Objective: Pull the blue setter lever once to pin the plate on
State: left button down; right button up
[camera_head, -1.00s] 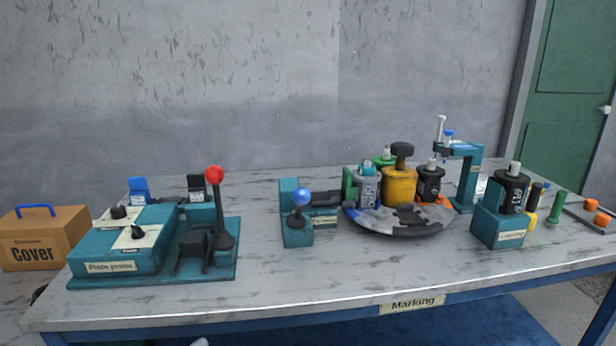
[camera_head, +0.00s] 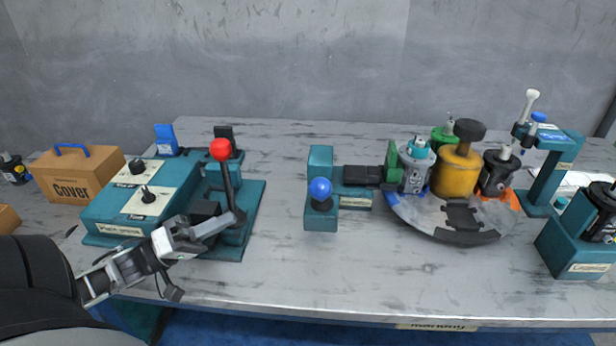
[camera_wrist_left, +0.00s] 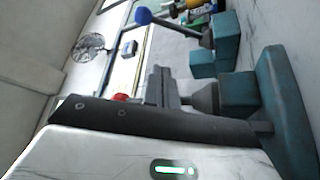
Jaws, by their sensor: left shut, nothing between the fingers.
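The setter (camera_head: 321,217) is a teal block left of the turntable. Its lever has a blue ball knob (camera_head: 320,188), seen nearly end-on in the head view; the knob also shows at the top of the left wrist view (camera_wrist_left: 143,16). A black ram (camera_head: 362,175) reaches from the setter to a green plate (camera_head: 391,162), which stands upright against a grey motor (camera_head: 416,172); I cannot tell whether it is fixed. My left gripper (camera_head: 235,217) is shut and empty, by the foot of the red-knobbed lever, well left of the blue one. My right gripper is out of view.
The plate press (camera_head: 125,205) with its red-knobbed lever (camera_head: 221,150) stands at the left, close to my left gripper. The turntable (camera_head: 415,222) carries several motors. The table is clear between the press and the setter and in front of the setter.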

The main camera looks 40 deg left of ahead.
aim_at(321, 194)
pick_arm(q)
jog(key=p+x, duration=0.2)
jog(key=x, duration=1.5)
jog(key=shift+w+d, duration=0.15)
jog(key=shift+w, duration=0.15)
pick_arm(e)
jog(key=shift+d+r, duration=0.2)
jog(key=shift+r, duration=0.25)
pick_arm(q)
jog(key=shift+f, duration=0.15)
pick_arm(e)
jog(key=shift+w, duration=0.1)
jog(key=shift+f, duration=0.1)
